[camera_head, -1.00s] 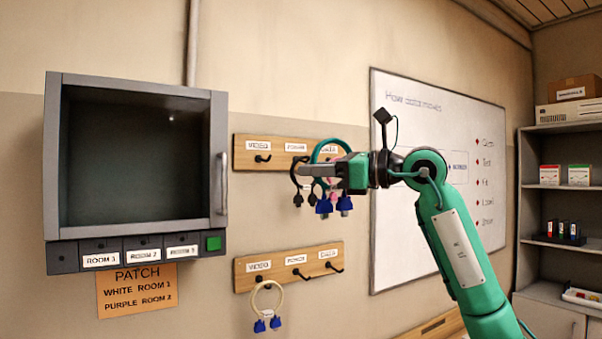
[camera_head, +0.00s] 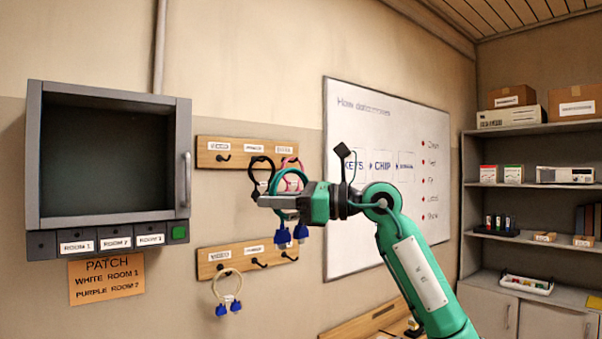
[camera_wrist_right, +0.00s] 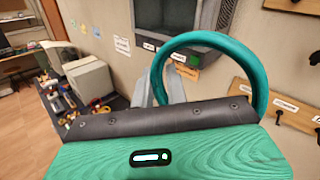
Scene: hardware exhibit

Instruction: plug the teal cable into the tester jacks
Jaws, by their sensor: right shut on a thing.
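The teal cable (camera_head: 284,216) is a loop with blue plugs (camera_head: 283,238) hanging below my right gripper (camera_head: 270,201). That gripper is shut on the cable in front of the wall, below the upper hook board. In the right wrist view the teal loop (camera_wrist_right: 262,75) arches up beyond the fingers. The tester jacks cannot be made out in either view. My left gripper is not in view.
The upper hook board (camera_head: 208,152) bears a black cable (camera_head: 252,171) and a pink cable (camera_head: 291,172). A cream cable (camera_head: 217,285) hangs on the lower board (camera_head: 207,262). An open-fronted grey cabinet (camera_head: 185,115) is at left, shelves (camera_head: 470,200) at right.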

